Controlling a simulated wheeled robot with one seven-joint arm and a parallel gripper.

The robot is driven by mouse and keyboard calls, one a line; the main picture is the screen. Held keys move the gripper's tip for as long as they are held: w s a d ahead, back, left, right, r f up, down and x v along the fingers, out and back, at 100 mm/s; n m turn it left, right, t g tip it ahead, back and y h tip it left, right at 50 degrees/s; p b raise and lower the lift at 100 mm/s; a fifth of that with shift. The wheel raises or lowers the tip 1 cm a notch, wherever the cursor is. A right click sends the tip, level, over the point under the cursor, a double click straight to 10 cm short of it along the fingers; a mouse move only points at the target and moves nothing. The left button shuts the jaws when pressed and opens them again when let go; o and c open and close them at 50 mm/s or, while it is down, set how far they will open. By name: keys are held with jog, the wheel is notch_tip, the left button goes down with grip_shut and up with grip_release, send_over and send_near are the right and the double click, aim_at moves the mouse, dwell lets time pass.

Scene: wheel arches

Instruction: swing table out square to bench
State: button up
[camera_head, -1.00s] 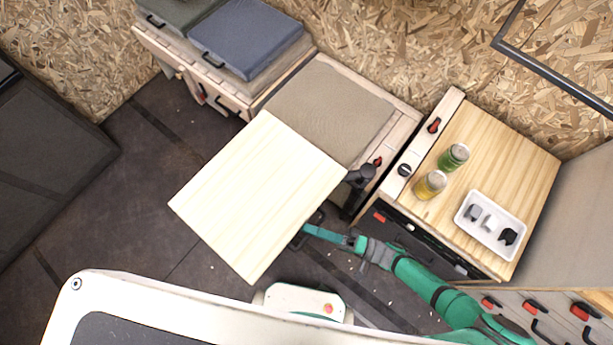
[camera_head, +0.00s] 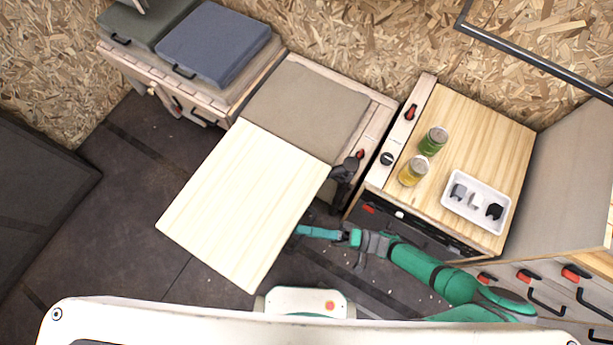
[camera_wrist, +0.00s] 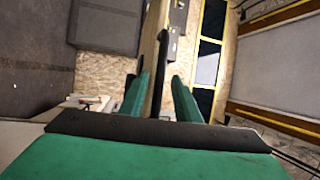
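The table (camera_head: 245,205) is a pale wooden board standing out from the front of the bench (camera_head: 305,110). Its side edges run roughly in line with the bench's sides. A black swivel bracket (camera_head: 343,172) stands at its right corner by the bench. My gripper (camera_head: 302,230) is at the table's right edge, where a dark handle is mostly hidden. In the wrist view, my gripper's green fingers (camera_wrist: 160,88) stand apart on either side of the pale board edge and a dark bar (camera_wrist: 162,62). A gap shows beside the right finger; contact is unclear.
A wooden-topped cabinet (camera_head: 505,130) at right holds a green jar (camera_head: 433,141), a yellow jar (camera_head: 412,172) and a white tray (camera_head: 478,204) of small parts. Blue cushioned box (camera_head: 213,42) is at upper left. Dark floor (camera_head: 130,185) is clear left of the table.

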jog(key=w+v, duration=0.1)
jog(key=v, duration=0.9)
jog(key=shift+s+d, duration=0.4)
jog(key=shift+s, duration=0.1)
jog(key=shift+s, duration=0.1)
